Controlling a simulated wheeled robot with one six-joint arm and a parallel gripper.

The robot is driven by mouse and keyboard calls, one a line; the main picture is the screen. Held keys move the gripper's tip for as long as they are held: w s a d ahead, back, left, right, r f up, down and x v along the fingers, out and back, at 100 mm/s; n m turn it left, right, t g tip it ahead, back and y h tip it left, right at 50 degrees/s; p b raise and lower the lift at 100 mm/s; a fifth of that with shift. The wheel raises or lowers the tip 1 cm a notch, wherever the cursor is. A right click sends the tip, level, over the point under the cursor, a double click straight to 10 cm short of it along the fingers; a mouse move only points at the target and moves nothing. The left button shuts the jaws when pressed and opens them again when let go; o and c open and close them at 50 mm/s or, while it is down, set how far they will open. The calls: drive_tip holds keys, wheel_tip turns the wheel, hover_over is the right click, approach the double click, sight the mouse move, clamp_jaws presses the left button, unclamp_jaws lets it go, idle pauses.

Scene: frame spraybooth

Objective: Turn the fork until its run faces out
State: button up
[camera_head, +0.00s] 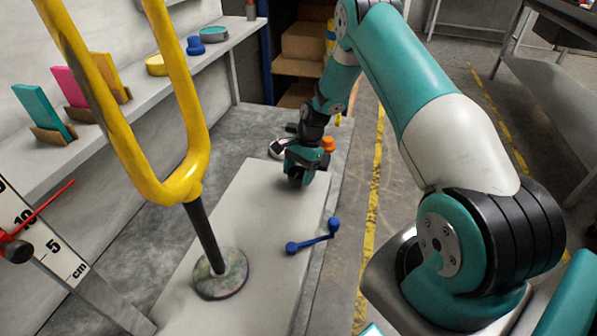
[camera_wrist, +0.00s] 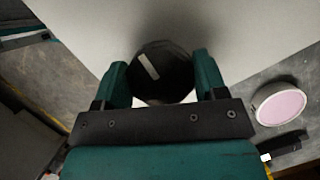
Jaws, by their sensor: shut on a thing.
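The fork (camera_head: 196,176) is a yellow two-pronged piece on a black stem (camera_head: 203,235), rising from a paint-stained round base on a pale board (camera_head: 257,210). It stands at left in the head view, its prong tops cut off by the frame. My gripper (camera_head: 300,178) is at the far end of the board, well apart from the fork. In the wrist view my gripper (camera_wrist: 160,82) is shut on a dark many-sided knob (camera_wrist: 163,62) with a white mark on its top. The fork is not in the wrist view.
A blue crank-shaped handle (camera_head: 313,237) lies at the board's right edge. A round pink-topped dish (camera_wrist: 280,103) is beside my gripper. A red pointer (camera_head: 45,212) and a centimetre scale (camera_head: 50,243) stand at left. A shelf (camera_head: 140,95) holds colour cards and paint pots.

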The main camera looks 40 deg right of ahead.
drive_tip(key=n, duration=0.2)
drive_tip(key=n+g, duration=0.1)
drive_tip(key=n, duration=0.1)
drive_tip(key=shift+w+n+g+h, duration=0.1)
drive_tip(key=shift+n+g+h, duration=0.2)
drive_tip(key=shift+h, duration=0.1)
drive_tip(key=n+g+h, duration=0.1)
drive_tip(key=n, duration=0.3)
drive_tip(key=shift+n+b, duration=0.3)
drive_tip(key=n+h, duration=0.2)
drive_tip(key=n, duration=0.2)
drive_tip(key=shift+r+g, duration=0.1)
drive_tip(key=shift+g, duration=0.3)
drive_tip(key=n, duration=0.2)
drive_tip(key=n+h+p, duration=0.1)
drive_tip(key=n, duration=0.2)
drive_tip(key=shift+h, duration=0.3)
drive_tip(key=shift+w, duration=0.1)
drive_tip(key=o, duration=0.9)
drive_tip(key=v, duration=1.7)
drive_tip(key=shift+r+p, duration=0.15)
drive_tip(key=shift+p, duration=0.15)
